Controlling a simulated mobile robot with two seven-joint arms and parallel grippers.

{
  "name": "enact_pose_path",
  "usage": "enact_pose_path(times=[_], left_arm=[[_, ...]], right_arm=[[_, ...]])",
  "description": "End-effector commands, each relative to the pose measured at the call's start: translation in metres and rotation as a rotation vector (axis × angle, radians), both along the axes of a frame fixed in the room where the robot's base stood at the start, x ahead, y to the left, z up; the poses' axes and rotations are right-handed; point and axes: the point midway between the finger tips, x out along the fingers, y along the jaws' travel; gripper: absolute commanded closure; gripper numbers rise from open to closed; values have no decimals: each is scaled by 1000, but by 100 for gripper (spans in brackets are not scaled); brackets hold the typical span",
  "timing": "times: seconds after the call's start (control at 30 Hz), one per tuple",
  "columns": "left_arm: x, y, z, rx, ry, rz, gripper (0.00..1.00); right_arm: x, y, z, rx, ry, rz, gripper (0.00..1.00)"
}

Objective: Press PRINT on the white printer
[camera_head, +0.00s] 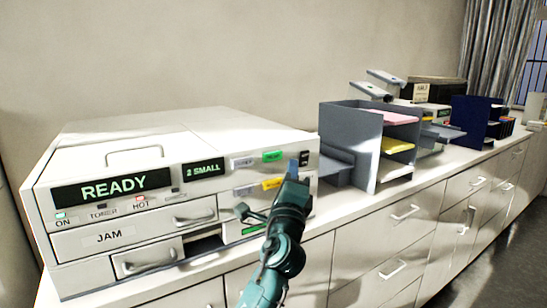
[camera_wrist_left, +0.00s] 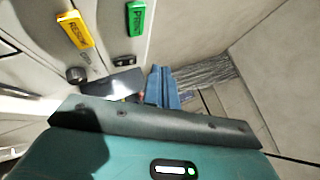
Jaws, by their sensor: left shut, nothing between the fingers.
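The white printer (camera_head: 120,150) stands on the counter at left in the head view, its display lit with READY. Its green button (camera_head: 272,156) is at the upper right of the front; in the left wrist view the green button (camera_wrist_left: 136,17) reads PRINT. A yellow button (camera_head: 272,183) sits below it and reads RESUME in the left wrist view (camera_wrist_left: 72,28). My left gripper (camera_head: 293,165) is in front of the printer's right end, its blue tips just right of the green button. The tips (camera_wrist_left: 162,88) are shut and empty; contact cannot be told. My right gripper is not in view.
A grey paper sorter (camera_head: 348,135) with coloured sheets stands right of the printer, with a grey tray (camera_head: 335,165) between. More devices and a dark blue holder (camera_head: 475,120) stand farther along the counter. Drawers with handles line the counter front.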

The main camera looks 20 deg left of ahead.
Motion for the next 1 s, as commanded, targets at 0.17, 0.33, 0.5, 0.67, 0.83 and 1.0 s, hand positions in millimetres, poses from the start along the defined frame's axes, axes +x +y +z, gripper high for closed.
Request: enact_pose_path(times=[0.17,0.33,0.5,0.67,0.83,1.0], left_arm=[[16,20,0,2,-1,1,100],[25,32,0,1,-1,0,100],[29,37,0,-1,-1,-1,100],[29,38,0,-1,-1,-1,100],[29,38,0,-1,0,0,100],[29,38,0,-1,0,0,100]], right_arm=[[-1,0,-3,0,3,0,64],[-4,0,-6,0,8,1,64],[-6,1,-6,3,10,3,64],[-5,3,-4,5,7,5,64],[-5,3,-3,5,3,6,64],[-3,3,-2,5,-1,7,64]])
